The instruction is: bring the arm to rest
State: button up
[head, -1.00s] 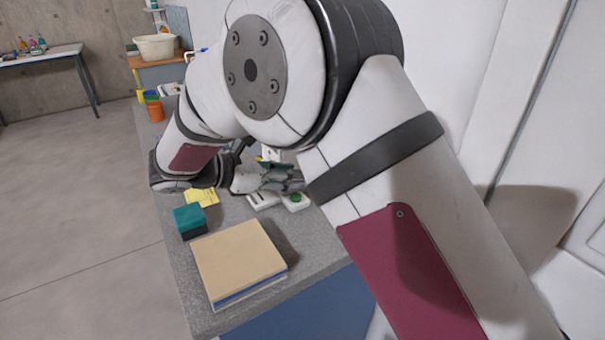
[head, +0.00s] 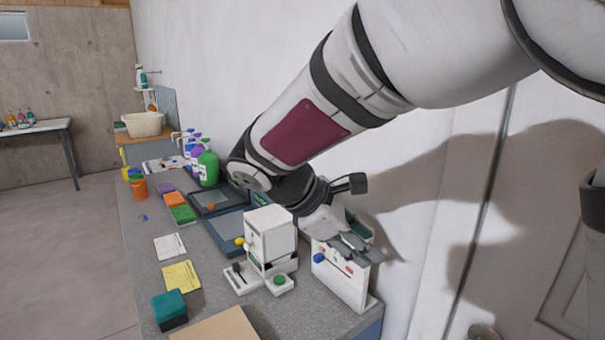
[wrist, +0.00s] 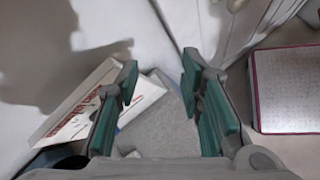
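My arm reaches in from the upper right of the head view. My gripper (head: 345,245) is above the white panel box with coloured buttons (head: 338,288) at the counter's near right corner. In the wrist view the teal-padded fingers (wrist: 160,80) stand apart with nothing between them, so the gripper is open and empty. Whether the gripper touches the box is hard to tell.
A white device (head: 270,238) stands left of the gripper on the grey counter (head: 205,290). A white wall is close behind.

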jog(key=s+d+r+m+g+y+p, duration=0.15)
jog(key=s+d+r+m+y, duration=0.25)
jog(key=s+d+m, duration=0.55)
jog(key=s+m+t+y+p, duration=0.2)
jog(key=s+m+y, duration=0.2)
jog(key=s, duration=1.1)
jog(key=m, duration=0.3)
jog(key=shift+s+t+y, duration=0.25)
jog(key=shift+t+y, duration=0.05)
jog(key=shift+t, duration=0.05)
jog(key=shift+r, duration=0.1)
dwell(0.9)
